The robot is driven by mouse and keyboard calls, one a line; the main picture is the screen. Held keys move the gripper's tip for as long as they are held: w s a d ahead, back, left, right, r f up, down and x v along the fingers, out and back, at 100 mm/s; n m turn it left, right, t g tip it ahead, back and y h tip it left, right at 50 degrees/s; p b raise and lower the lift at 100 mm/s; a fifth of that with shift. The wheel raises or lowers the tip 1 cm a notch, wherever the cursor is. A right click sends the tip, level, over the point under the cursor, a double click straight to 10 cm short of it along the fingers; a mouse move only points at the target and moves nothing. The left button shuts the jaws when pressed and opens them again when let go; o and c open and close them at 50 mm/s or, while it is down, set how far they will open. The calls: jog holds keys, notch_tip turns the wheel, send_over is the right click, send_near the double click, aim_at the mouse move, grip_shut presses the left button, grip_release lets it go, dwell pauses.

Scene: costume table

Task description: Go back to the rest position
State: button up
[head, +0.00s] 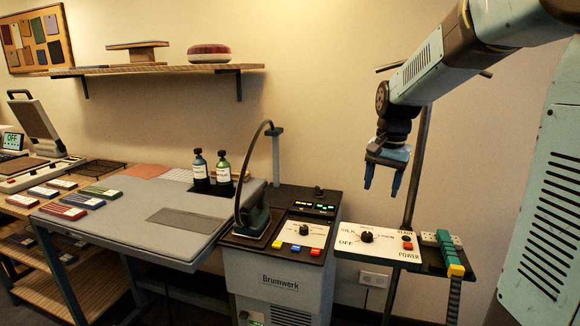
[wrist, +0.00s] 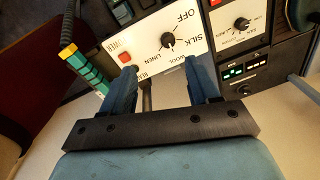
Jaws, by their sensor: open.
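My gripper (head: 382,180) hangs at the end of my arm on the right side of the head view, pointing down. Its two blue fingers are apart and nothing is between them. It is above the white control panel (head: 375,243) with a black dial (head: 366,236) and a red button. In the wrist view, my gripper (wrist: 155,85) has its fingers spread, with the panel (wrist: 190,25) beyond the fingertips. The dial (wrist: 167,40) shows there between SILK and LINEN lettering. My gripper touches nothing that I can see.
A teal-and-yellow handled tool (head: 447,253) stands right of the panel. An iron (head: 252,218) rests on the Brumwerk unit (head: 275,275). Two bottles (head: 223,172) stand on the grey ironing table (head: 130,215). A dark upright pole (head: 417,165) rises behind my gripper. A wall shelf (head: 160,70) is at upper left.

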jog(key=s+r+n+t, duration=0.1)
jog(key=s+n+t, duration=0.1)
jog(key=s, duration=0.9)
jog(key=s+r+n+t, duration=0.2)
jog(key=s+n, duration=0.2)
jog(key=s, duration=0.8)
jog(key=shift+a+r+n, duration=0.3)
jog(key=shift+a, duration=0.1)
jog(key=shift+s, duration=0.1)
dwell(2.7)
